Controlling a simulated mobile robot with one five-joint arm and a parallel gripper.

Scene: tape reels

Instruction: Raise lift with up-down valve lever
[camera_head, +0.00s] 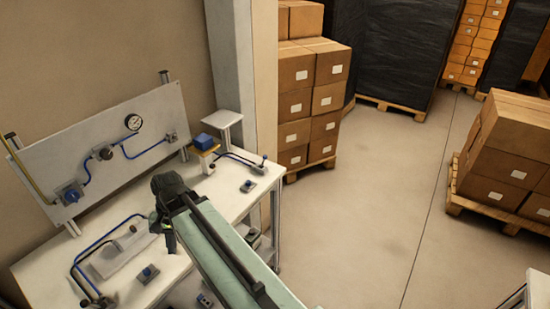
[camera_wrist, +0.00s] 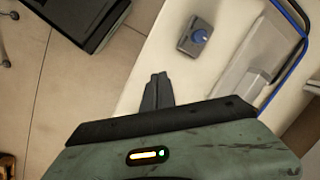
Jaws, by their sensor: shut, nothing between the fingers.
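The lift seems to be the small stand at the back right of the white bench, with a blue block (camera_head: 204,141) on a yellow part beside a pale raised plate (camera_head: 222,117). Small valve units sit on the bench, one (camera_head: 249,186) right of my arm, another (camera_head: 148,273) at the front. In the wrist view a grey unit with a blue knob (camera_wrist: 197,37) lies beyond my fingertips. I cannot tell which is the up-down lever. My gripper (camera_head: 170,245) points down over the bench, shut and empty; its fingers also show in the wrist view (camera_wrist: 158,82), apart from that unit.
An upright panel (camera_head: 108,150) with a gauge (camera_head: 132,122) and blue hoses stands behind the bench. Stacked cartons (camera_head: 312,95) stand behind; the floor (camera_head: 370,210) at right is open.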

